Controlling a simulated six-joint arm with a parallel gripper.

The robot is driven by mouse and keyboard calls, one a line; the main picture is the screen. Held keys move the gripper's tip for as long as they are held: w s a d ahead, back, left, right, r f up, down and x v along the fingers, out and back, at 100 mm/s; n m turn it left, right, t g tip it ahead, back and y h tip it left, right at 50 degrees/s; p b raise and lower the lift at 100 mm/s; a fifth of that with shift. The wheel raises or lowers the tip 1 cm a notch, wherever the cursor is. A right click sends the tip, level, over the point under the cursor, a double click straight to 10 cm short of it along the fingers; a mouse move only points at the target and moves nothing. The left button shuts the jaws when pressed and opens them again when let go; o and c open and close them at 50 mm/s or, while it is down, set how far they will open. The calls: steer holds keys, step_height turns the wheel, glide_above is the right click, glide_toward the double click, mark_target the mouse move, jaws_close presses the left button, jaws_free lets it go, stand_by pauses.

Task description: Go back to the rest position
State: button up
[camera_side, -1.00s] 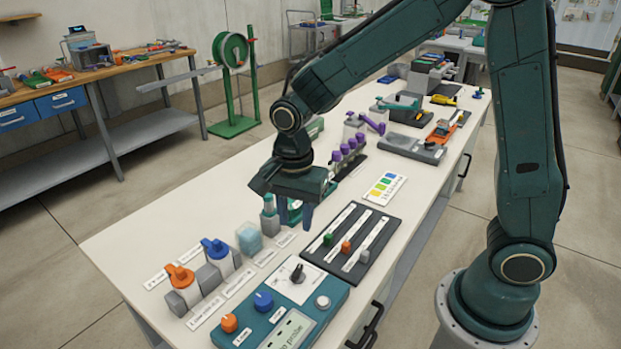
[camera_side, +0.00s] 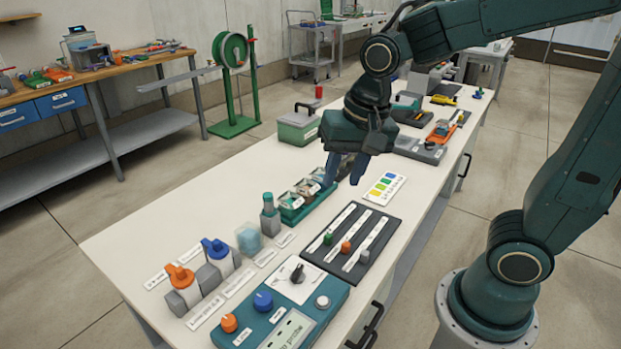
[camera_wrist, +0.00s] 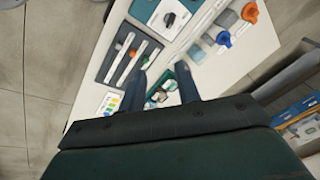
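My gripper (camera_side: 345,172) hangs above the bench in the side view, pointing down, over the area behind the green tray (camera_side: 291,213). Its two blue-grey fingers are apart with nothing between them. In the wrist view the open fingers (camera_wrist: 162,88) frame part of the tray far below. My gripper touches nothing on the white bench top (camera_side: 160,222).
The slider panel (camera_side: 338,252), control box (camera_side: 300,335) and colour card (camera_side: 384,188) lie in front. Orange (camera_side: 180,278) and blue (camera_side: 215,250) valves stand at the left. The left bench top is partly bare.

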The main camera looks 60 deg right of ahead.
steer(key=s+d+r+n+t, duration=0.1)
steer(key=s+r+n, duration=0.1)
steer(key=s+n, duration=0.2)
steer(key=s+d+r+n+t, duration=0.2)
steer(key=s+n, duration=0.2)
steer(key=s, duration=0.2)
steer(key=shift+s, duration=0.25)
